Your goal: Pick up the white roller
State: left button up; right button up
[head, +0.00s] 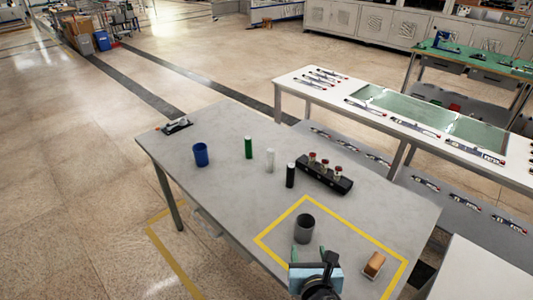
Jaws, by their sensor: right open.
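The white roller (270,160) stands upright on the grey table (220,125), between a green roller (248,147) and a black roller (290,175). My right gripper (308,256) is at the bottom of the head view, open, near the front edge of the table. It is just in front of a dark grey cup (304,228) and well apart from the white roller. Whether it touches the cup cannot be told. My left gripper is not in view.
A blue cup (201,154) stands left of the rollers. A black rack (325,175) with red-topped pieces is to their right. A yellow outline (283,222) surrounds the grey cup and a brown block (374,264). A tool (175,126) lies at the far left corner.

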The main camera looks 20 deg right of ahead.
aim_at(270, 152)
jog(key=i, duration=1.25)
